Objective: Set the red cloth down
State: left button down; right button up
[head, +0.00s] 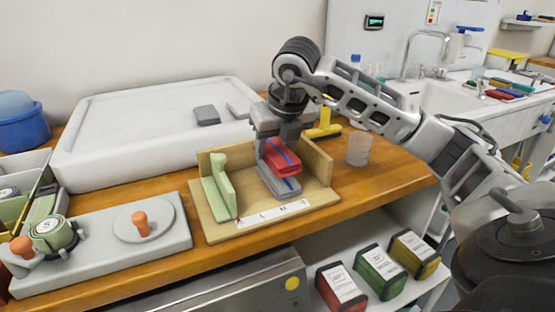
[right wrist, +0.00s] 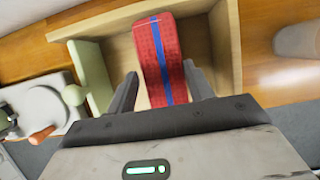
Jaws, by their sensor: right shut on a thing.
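The red cloth (head: 283,156) is a folded red block with a blue stripe. My right gripper (head: 278,145) is shut on it and holds it over the wooden tray (head: 222,226), above a grey folded cloth (head: 287,188) that also has a blue stripe. I cannot tell whether the red cloth touches the grey one. In the right wrist view the red cloth (right wrist: 160,55) sits between the two fingers (right wrist: 162,88). The tray has a pale green upright piece (head: 222,182) at its left and a marked white strip (head: 273,214) at its front. My left gripper is not in view.
A clear cup (head: 358,150) and a yellow tool (head: 324,123) are right of the tray. A grey base with orange knobs (head: 141,222) is at left. Coloured boxes (head: 379,272) stand on a shelf below.

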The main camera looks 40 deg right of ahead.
aim_at(280, 151)
jog(key=f, duration=0.3)
jog(key=shift+d+f, duration=0.2)
jog(key=shift+d, duration=0.1)
jog(key=shift+f, duration=0.1)
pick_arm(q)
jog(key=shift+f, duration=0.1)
pick_arm(e)
jog(key=shift+f, duration=0.1)
jog(key=o, duration=1)
jog(key=shift+c, duration=0.2)
jog(key=p+v, duration=0.1)
jog(key=v, duration=1)
jog(key=shift+w+a, duration=0.1)
jog(key=shift+r, duration=0.65)
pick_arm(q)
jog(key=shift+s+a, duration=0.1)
